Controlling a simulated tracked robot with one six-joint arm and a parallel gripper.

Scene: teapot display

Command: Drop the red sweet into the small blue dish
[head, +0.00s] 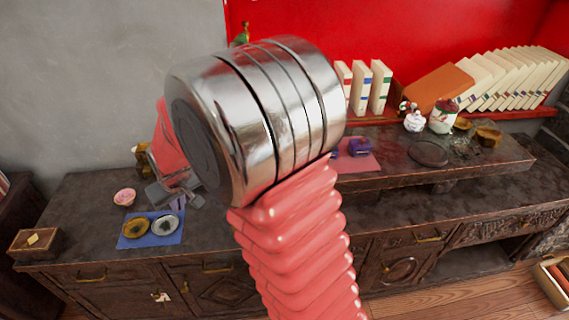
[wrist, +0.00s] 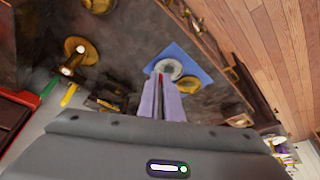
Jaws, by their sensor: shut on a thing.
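My gripper (head: 180,203) is shut on a small red thing, likely the red sweet (wrist: 160,77), seen as a thin red strip between the purple fingers in the wrist view. In the head view the sweet cannot be made out. The fingertips are above a blue mat (head: 130,241), which also shows in the wrist view (wrist: 203,66). A pale grey dish (head: 165,225) lies on this mat, and the fingertips overlap its near edge in the wrist view (wrist: 176,64). A gold dish (head: 135,228) lies beside it. No clearly blue dish shows.
A pink bowl (head: 124,197) stands behind the mat. A wooden box (head: 35,243) is at the cabinet's left end. A purple object (head: 360,147) sits on a pink mat to the right. My arm hides the middle of the cabinet top.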

